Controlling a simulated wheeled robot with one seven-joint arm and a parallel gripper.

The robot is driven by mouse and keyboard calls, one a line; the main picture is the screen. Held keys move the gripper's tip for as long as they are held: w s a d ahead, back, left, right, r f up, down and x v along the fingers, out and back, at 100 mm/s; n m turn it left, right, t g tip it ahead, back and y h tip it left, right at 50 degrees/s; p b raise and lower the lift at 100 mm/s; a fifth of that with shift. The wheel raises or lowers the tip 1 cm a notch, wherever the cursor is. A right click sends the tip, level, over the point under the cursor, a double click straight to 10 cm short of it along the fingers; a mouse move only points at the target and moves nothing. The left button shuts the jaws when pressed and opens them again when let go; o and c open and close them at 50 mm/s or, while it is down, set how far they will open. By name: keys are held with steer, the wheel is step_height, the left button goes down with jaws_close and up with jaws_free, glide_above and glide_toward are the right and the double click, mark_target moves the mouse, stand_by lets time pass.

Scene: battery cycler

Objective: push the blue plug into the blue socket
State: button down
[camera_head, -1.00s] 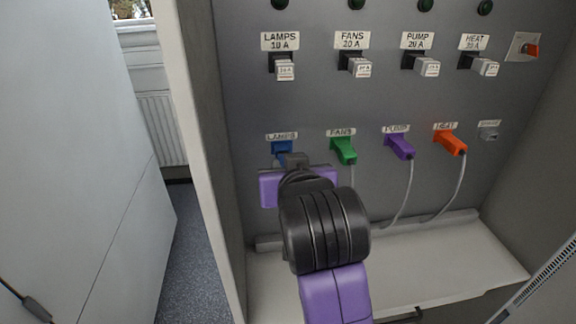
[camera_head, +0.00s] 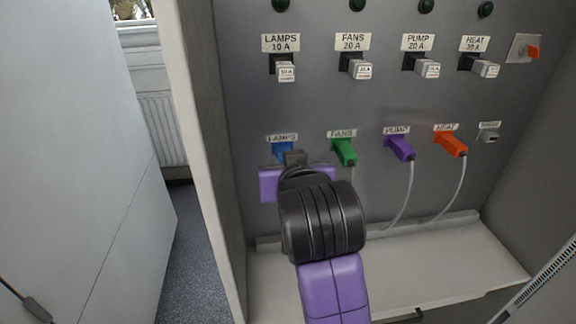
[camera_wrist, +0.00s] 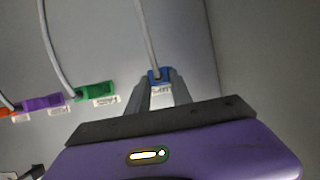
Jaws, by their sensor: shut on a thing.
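The blue plug (camera_head: 281,150) is at the panel under the lower LAMPS label, in the leftmost place of the plug row. My gripper (camera_head: 295,159) is in front of it and hides its lower part. In the wrist view the fingers of my gripper (camera_wrist: 162,88) are closed on the blue plug (camera_wrist: 160,75), with its grey cable running away from it. The blue socket is hidden behind the plug and gripper. I cannot tell how deep the plug sits.
Green (camera_head: 344,151), purple (camera_head: 400,147) and orange (camera_head: 451,140) plugs with hanging cables sit to the right. Breaker switches (camera_head: 286,73) are above. A pale shelf (camera_head: 450,255) lies below, and the cabinet's side wall (camera_head: 200,150) stands close on the left.

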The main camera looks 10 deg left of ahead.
steer(key=shift+w, duration=0.15)
steer(key=c, duration=1.1)
jaws_free()
steer(key=shift+o, duration=0.2)
